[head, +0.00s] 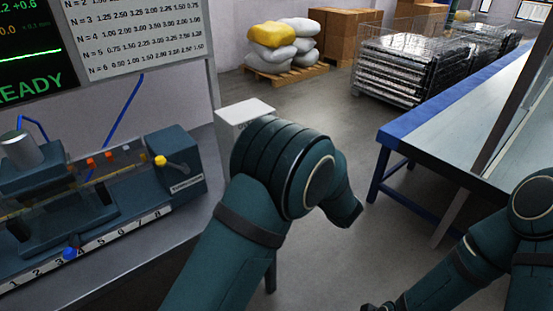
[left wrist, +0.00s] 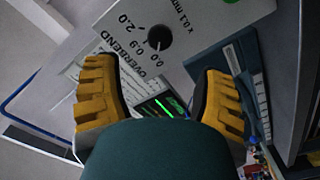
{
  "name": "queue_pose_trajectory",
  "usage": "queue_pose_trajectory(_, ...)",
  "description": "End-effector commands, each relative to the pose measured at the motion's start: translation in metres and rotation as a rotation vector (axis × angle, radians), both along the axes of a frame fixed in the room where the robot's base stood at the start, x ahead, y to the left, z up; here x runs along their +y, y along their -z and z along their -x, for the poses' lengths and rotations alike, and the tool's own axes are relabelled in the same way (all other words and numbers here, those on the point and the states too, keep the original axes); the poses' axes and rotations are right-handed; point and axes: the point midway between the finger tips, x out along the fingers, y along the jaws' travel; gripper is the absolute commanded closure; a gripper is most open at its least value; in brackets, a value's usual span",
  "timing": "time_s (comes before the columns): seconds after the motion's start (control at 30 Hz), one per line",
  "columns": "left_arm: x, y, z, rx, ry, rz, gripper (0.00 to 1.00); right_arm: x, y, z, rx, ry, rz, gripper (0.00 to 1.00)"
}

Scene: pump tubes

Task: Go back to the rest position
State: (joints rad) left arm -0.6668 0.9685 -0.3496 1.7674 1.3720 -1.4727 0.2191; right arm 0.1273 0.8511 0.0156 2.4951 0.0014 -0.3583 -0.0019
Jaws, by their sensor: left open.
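My left arm (head: 265,190) rises through the middle of the head view and bends over at its top; its gripper is hidden there. In the left wrist view my left gripper (left wrist: 163,72) shows two orange-yellow fingers spread wide, with nothing between them. Beyond them is a light panel with a black dial (left wrist: 158,38) marked OVERBEND; the fingers appear apart from it. My right arm (head: 500,240) is at the lower right of the head view, reaching down to the bottom edge. Its gripper is not clearly visible.
A teal bench machine (head: 95,195) with a numbered strip stands on the left table. A white box (head: 245,112) is just behind my left arm. A blue-edged table (head: 455,120) is at the right. Wire cages (head: 405,70) and sacks stand farther back. Open floor lies between.

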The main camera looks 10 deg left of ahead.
Motion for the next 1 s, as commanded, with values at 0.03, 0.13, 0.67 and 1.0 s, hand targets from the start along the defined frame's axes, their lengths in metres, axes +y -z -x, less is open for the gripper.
queue_pose_trajectory(0.03, -0.004, 0.000, 0.003, 0.000, 0.001, -0.001, 0.30, 0.000, 0.000, 0.000, 0.000, 0.000, 0.000, 0.39)
queue_pose_trajectory(0.13, -0.007, 0.000, 0.006, 0.000, 0.001, -0.001, 0.30, 0.000, 0.000, 0.000, 0.000, 0.000, 0.000, 0.39)
queue_pose_trajectory(0.67, -0.005, 0.006, 0.005, 0.021, 0.014, -0.002, 0.30, 0.000, 0.000, 0.000, 0.000, 0.000, 0.000, 0.39)
queue_pose_trajectory(1.0, 0.030, 0.158, 0.022, 0.570, 0.498, 0.056, 0.30, 0.000, 0.000, 0.000, 0.000, 0.000, 0.000, 0.39)
